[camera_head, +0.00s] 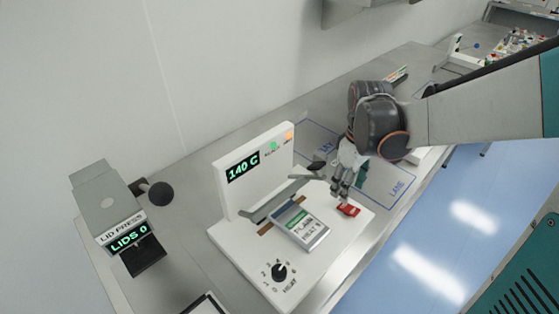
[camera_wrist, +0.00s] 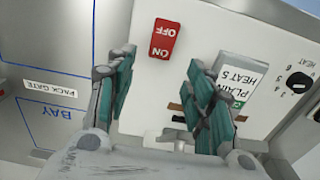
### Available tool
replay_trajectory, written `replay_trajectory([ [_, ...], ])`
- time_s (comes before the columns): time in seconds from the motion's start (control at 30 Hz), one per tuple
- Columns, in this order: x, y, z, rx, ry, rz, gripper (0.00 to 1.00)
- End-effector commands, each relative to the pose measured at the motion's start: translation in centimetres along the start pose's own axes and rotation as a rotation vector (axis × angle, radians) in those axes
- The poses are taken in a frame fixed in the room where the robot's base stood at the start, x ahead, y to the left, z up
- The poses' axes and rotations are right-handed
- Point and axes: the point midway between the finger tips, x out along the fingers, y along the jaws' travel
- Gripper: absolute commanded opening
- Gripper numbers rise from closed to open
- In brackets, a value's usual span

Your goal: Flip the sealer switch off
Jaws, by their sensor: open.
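The sealer (camera_head: 245,190) is a white machine with a flat base and an upright panel reading 140 C. Its red switch (camera_head: 348,210) sits on the base's right side. In the wrist view the red switch (camera_wrist: 164,40) carries the words ON and OFF; I cannot tell which way it is set. My gripper (camera_head: 341,192) is just above and beside the switch in the head view. In the wrist view its two teal-padded fingers (camera_wrist: 160,85) are spread apart with nothing between them, and the switch lies just beyond the tips.
A pouch labelled PLAIN HEAT 5 (camera_head: 300,228) lies on the sealer base, near the black HEAT knob (camera_head: 279,272). A lid press (camera_head: 112,205) stands at the left. Blue-outlined bay markings (camera_head: 398,188) lie on the counter beyond the switch.

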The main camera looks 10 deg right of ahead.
Motion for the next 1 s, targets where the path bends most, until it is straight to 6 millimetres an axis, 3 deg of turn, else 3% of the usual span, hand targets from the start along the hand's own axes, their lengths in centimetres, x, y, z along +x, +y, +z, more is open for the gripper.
replay_trajectory([
  [0.1, 2.7, 0.1, -0.1, 0.000, 0.000, 0.000, 0.48],
  [0.3, 5.4, 0.1, -0.1, 0.000, 0.000, 0.000, 0.48],
  [0.77, 6.5, 0.0, 0.0, 0.000, 0.000, 0.000, 0.48],
  [0.97, 6.4, 0.0, 0.0, 0.000, 0.000, 0.000, 0.08],
  [1.0, 6.4, 0.0, 0.0, 0.000, 0.000, 0.000, 0.04],
])
